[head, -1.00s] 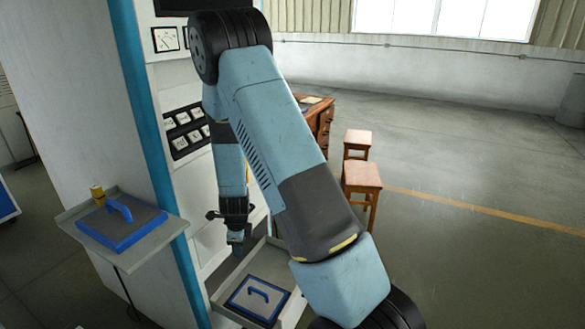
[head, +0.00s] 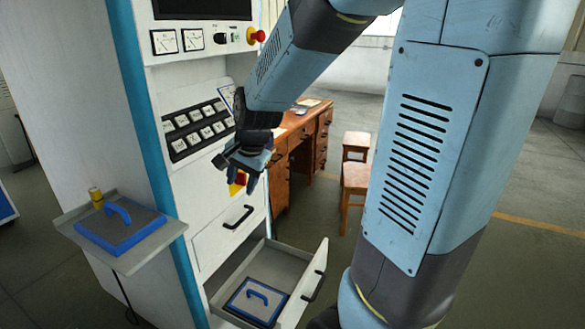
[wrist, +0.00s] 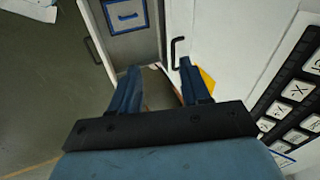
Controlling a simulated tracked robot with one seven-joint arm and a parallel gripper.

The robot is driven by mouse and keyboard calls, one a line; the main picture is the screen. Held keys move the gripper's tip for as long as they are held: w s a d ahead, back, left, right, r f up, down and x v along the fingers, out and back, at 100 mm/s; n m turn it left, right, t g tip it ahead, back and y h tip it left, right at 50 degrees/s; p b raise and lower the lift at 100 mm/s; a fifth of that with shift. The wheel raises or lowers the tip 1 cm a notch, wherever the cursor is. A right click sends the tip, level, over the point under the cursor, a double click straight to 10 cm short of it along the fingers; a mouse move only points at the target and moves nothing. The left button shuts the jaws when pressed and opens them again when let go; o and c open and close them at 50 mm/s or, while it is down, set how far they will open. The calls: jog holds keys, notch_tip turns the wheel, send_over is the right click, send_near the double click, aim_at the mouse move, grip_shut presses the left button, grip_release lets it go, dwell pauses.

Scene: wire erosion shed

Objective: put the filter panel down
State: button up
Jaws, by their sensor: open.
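A filter panel with a blue frame, grey face and blue handle (head: 257,297) lies flat inside the open lower drawer (head: 287,253) of the white cabinet. It also shows at the top of the wrist view (wrist: 125,16). A similar blue-framed panel (head: 121,230) with a blue handle lies on a side shelf (head: 166,236) at the left. My gripper (head: 245,186) is open and empty, higher than the drawer and in front of the cabinet. In the wrist view its two blue fingers (wrist: 158,88) stand apart with nothing between them.
The cabinet's front has dials, a key panel (head: 198,128), a red knob (head: 257,35) and a closed drawer with a black handle (head: 239,217). A wooden desk (head: 312,135) and stools (head: 355,178) stand behind.

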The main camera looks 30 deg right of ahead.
jog(key=s+d+r+n, duration=0.2)
jog(key=s+r+n, duration=0.3)
jog(key=s, duration=0.4)
jog(key=s+d+r+n+t+h, duration=0.1)
jog(key=s+r+n, duration=0.3)
jog(key=s, duration=0.5)
jog(key=shift+d+r+n, duration=0.4)
jog(key=shift+d+r, duration=0.3)
jog(key=shift+r, duration=0.15)
jog(key=shift+s, duration=0.15)
